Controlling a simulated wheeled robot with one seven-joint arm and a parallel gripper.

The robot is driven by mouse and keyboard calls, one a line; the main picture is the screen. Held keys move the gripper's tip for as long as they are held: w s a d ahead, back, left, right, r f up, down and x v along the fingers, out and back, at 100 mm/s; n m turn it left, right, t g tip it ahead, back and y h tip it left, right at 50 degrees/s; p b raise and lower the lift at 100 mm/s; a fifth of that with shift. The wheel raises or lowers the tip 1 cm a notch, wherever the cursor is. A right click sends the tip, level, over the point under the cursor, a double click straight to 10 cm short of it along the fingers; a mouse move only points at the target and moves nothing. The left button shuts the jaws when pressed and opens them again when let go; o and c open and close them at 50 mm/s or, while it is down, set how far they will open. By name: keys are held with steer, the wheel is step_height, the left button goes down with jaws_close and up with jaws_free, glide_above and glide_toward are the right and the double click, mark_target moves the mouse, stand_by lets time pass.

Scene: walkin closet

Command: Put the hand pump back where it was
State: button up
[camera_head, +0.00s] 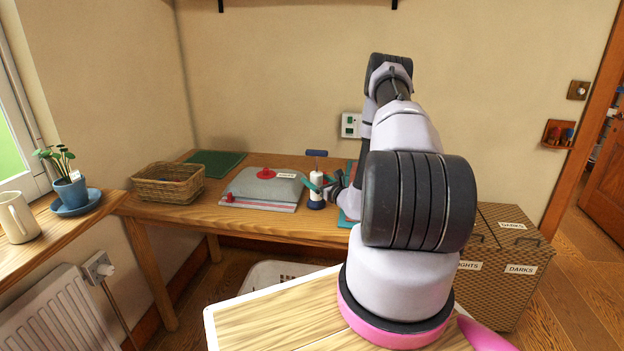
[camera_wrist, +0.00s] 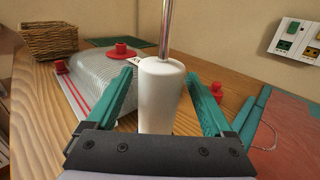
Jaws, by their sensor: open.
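The hand pump (camera_head: 317,190) stands upright on the table, with a white body, a dark base and a blue handle on a thin rod. In the wrist view its white body (camera_wrist: 160,98) and metal rod fill the middle; the handle is out of frame. My gripper (camera_head: 324,185) is at the pump. In the wrist view my gripper (camera_wrist: 165,85) is open, with one teal finger on each side of the white body. I see a gap at the right finger; whether the left finger touches is unclear. The pump's base is hidden there.
A grey domed bag with a red cap (camera_head: 266,173) lies left of the pump. A wicker basket (camera_head: 168,183) and a green mat (camera_head: 215,162) are further left. A teal-edged red mat (camera_wrist: 295,125) lies to the right. A wall socket (camera_head: 351,125) is behind.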

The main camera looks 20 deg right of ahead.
steer(key=s+d, duration=0.2)
steer(key=s, duration=0.7)
steer(key=w+a+r+n+g+y, duration=0.25)
steer(key=a+r+n+y, duration=0.55)
steer(key=r, duration=0.5)
steer(key=s+a+r+n+g+y, duration=0.2)
steer(key=s+a+r+n+g, duration=1.15)
steer(key=a+r, duration=0.3)
steer(key=s+d+r+n+t+h, duration=0.4)
steer(key=s+r+n+h, duration=0.4)
steer(key=s, duration=0.8)
step_height(320, 180, up, 4)
steer(key=t+h, duration=0.1)
steer(key=h, duration=0.2)
steer(key=shift+d+r+t, duration=0.15)
steer(key=shift+r+t, duration=0.05)
steer(key=shift+t, duration=0.1)
